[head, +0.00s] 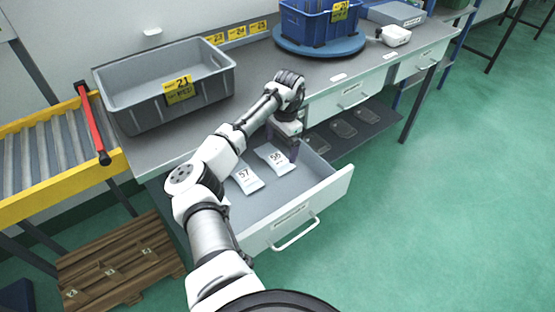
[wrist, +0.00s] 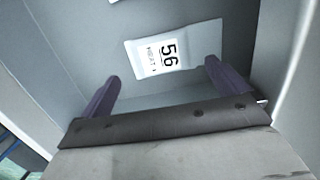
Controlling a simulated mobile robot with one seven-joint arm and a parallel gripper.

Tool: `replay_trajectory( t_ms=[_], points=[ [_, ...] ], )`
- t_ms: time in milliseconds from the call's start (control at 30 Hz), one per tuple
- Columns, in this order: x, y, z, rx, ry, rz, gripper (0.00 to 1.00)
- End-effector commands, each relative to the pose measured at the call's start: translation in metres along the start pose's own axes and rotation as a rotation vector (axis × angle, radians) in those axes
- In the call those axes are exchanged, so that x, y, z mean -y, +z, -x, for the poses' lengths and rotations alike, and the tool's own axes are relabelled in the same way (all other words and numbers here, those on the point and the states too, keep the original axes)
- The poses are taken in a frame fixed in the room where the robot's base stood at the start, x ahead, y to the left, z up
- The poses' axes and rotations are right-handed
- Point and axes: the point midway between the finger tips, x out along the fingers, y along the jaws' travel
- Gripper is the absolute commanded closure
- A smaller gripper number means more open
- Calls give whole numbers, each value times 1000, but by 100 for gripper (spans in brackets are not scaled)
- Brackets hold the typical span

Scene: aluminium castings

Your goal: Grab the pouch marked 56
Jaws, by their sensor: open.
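The pouch marked 56 (head: 275,158) is white and lies flat in the open drawer (head: 262,236), toward its back right. In the wrist view the pouch (wrist: 174,56) lies just beyond my fingertips, slightly tilted, with its number readable. My gripper (head: 284,153) points down into the drawer over the right side of the pouch. In the wrist view my gripper (wrist: 161,75) is open, with two purple fingers spread apart and nothing held between them. The right fingertip appears close to the pouch's lower right corner; I cannot tell whether they touch.
Another white pouch marked 57 (head: 246,178) lies to the left in the same drawer. The drawer's walls surround the gripper. A grey bin (head: 165,90) marked 21 and a blue crate (head: 310,24) stand on the bench (head: 262,62). The drawer's front right floor is bare.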

Motion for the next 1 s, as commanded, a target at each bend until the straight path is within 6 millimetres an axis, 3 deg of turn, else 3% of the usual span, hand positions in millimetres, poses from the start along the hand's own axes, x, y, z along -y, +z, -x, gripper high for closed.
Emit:
replay_trajectory(
  t_ms=[400, 667, 967, 1000],
  points=[
    [0, 0, -52, 1, 1, 1, 0],
    [0, 0, -56, 0, 0, 0, 0],
    [0, 0, -55, 0, 0, 0, 38],
    [0, 0, -55, 0, 0, 0, 39]
  ],
)
